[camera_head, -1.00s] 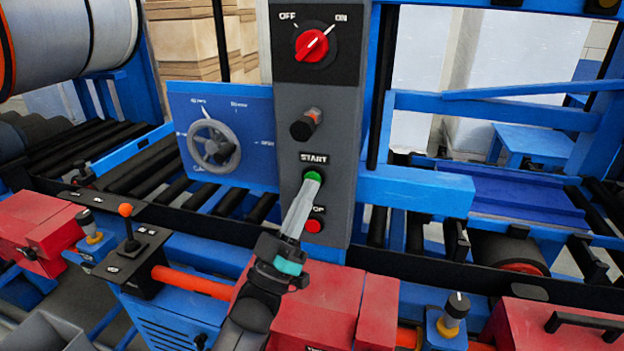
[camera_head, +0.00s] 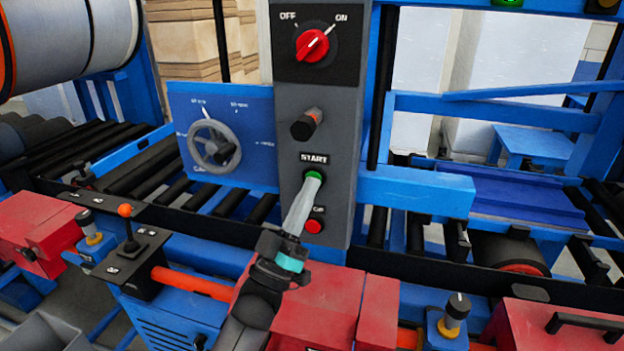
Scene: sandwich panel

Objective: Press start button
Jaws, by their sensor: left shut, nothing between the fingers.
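The green start button (camera_head: 313,175) sits under the START label on the grey control panel (camera_head: 343,130). My left gripper (camera_head: 313,183) is shut and empty. Its tips are at the lower edge of the green button and appear to touch it; how far the button is pushed in cannot be told. The red stop button (camera_head: 314,226) is just below, beside the fingers, and its label is partly hidden by them. My right gripper is not in view.
A red rotary switch (camera_head: 312,46) points towards ON, above a black knob (camera_head: 307,125). A grey handwheel (camera_head: 214,146) stands left of the panel. Red boxes (camera_head: 318,310) and an orange-topped lever (camera_head: 126,212) lie in front. A green light (camera_head: 509,2) glows at top right.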

